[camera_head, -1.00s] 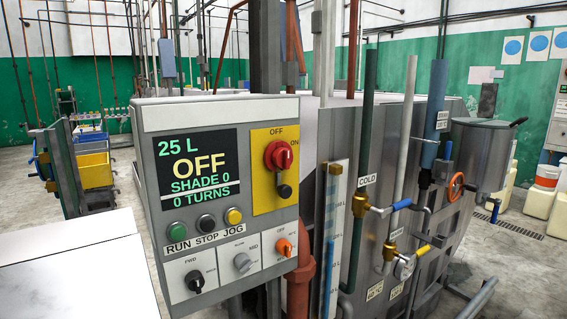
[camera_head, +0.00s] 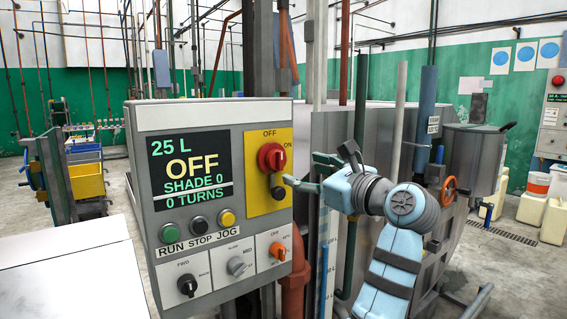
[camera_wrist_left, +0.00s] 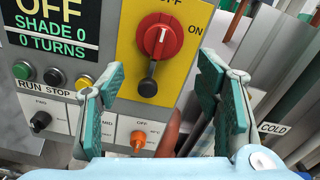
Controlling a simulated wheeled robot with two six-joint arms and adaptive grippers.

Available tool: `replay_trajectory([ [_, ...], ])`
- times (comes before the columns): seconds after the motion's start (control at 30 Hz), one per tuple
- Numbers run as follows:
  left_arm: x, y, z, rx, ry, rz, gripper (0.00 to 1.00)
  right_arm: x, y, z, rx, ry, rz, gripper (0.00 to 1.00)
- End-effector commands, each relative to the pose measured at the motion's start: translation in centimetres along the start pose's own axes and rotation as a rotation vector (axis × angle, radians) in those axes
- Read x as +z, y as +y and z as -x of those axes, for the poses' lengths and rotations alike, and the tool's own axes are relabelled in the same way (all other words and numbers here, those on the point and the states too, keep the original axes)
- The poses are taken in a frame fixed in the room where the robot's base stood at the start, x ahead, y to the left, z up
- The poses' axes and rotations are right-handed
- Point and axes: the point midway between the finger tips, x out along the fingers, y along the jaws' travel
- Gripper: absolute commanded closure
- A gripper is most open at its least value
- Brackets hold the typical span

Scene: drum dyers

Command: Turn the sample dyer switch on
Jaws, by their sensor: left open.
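The dyer's switch is a red rotary knob (camera_head: 271,157) on a yellow plate (camera_head: 254,200) marked OFF at the top and ON at the right. Its white mark points up to OFF, and a black handle (camera_head: 277,192) hangs below it. In the left wrist view the red knob (camera_wrist_left: 160,36) and black handle (camera_wrist_left: 149,86) lie ahead, between the fingers. My left gripper (camera_head: 302,170) is open and empty, just right of the plate in the head view, apart from the switch. It also shows in the left wrist view (camera_wrist_left: 160,72). My right gripper is not in view.
The control box display (camera_head: 190,172) reads 25 L, OFF, SHADE 0, 0 TURNS. Below it are RUN, STOP and JOG buttons (camera_head: 197,224) and small knobs (camera_head: 187,285). Pipes and an orange handwheel (camera_head: 449,189) stand right. A white surface (camera_head: 70,280) is at lower left.

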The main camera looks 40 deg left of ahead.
Motion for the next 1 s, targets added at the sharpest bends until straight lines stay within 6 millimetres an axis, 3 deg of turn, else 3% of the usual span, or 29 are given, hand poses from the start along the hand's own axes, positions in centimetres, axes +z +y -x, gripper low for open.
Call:
replay_trajectory([
  [0.1,0.4,0.0,-3.7,0.005,-0.005,-0.003,0.41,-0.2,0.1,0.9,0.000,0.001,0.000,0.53],
  [0.3,0.2,-0.1,-7.7,0.001,-0.004,-0.005,0.41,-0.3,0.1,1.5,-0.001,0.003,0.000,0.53],
  [0.67,0.0,0.0,-8.7,0.000,-0.002,-0.005,0.41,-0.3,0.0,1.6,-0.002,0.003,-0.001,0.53],
  [0.9,0.0,0.0,-8.7,0.000,-0.003,-0.005,0.78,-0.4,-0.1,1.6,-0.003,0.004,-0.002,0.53],
  [1.0,0.0,0.0,-8.7,0.000,-0.003,-0.005,0.90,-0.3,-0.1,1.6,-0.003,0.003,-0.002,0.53],
])
